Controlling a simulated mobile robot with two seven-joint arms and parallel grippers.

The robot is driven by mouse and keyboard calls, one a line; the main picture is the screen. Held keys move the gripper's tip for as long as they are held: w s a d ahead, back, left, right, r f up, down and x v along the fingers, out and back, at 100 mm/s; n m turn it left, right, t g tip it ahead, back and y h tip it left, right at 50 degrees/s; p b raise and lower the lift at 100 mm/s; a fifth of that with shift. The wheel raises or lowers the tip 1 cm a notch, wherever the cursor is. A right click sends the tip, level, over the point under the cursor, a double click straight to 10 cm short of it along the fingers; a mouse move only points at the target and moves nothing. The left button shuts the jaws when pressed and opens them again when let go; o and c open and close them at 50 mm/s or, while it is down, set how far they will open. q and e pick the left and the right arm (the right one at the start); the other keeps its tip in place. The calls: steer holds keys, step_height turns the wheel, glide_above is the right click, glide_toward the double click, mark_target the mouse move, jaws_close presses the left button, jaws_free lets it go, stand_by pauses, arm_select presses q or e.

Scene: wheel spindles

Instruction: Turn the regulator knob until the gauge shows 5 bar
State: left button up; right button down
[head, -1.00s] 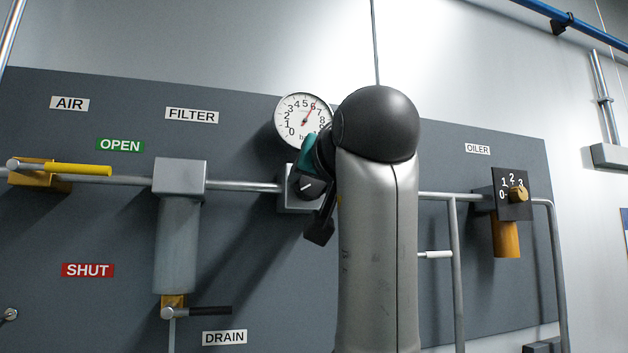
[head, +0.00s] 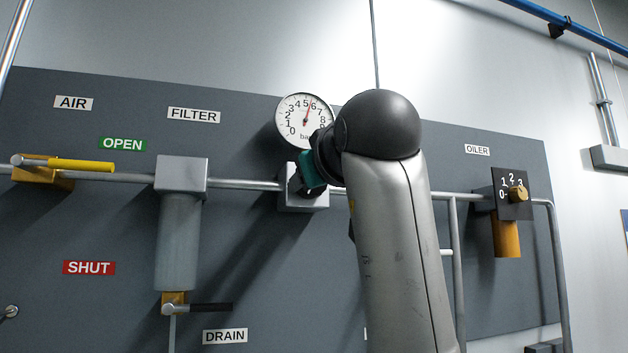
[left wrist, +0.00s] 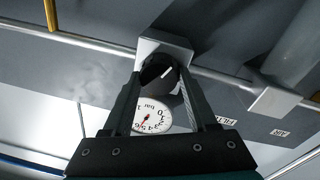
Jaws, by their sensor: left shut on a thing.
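The round white gauge (head: 304,120) has a red needle pointing between 5 and 6; it also shows in the left wrist view (left wrist: 152,114). Below it is the regulator's grey block (head: 308,202). The black regulator knob (left wrist: 158,71), with a white mark, shows in the left wrist view; in the head view it is mostly hidden by my gripper. My left gripper (head: 301,182) is at the knob and shut on it, with one finger on each side (left wrist: 160,78). My right gripper is in neither view.
A yellow air lever (head: 82,167) and the filter (head: 178,235) with its black drain lever (head: 212,307) are left of the regulator. Pipes run along the grey panel.

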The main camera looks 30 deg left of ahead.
arm_select(q)
steer(key=shift+n, duration=0.5)
steer(key=o, duration=1.4)
steer(key=shift+c, duration=0.2)
steer(key=b+v, duration=0.5)
steer(key=v, duration=1)
steer(key=shift+d, duration=0.15)
steer(key=shift+f, duration=0.1)
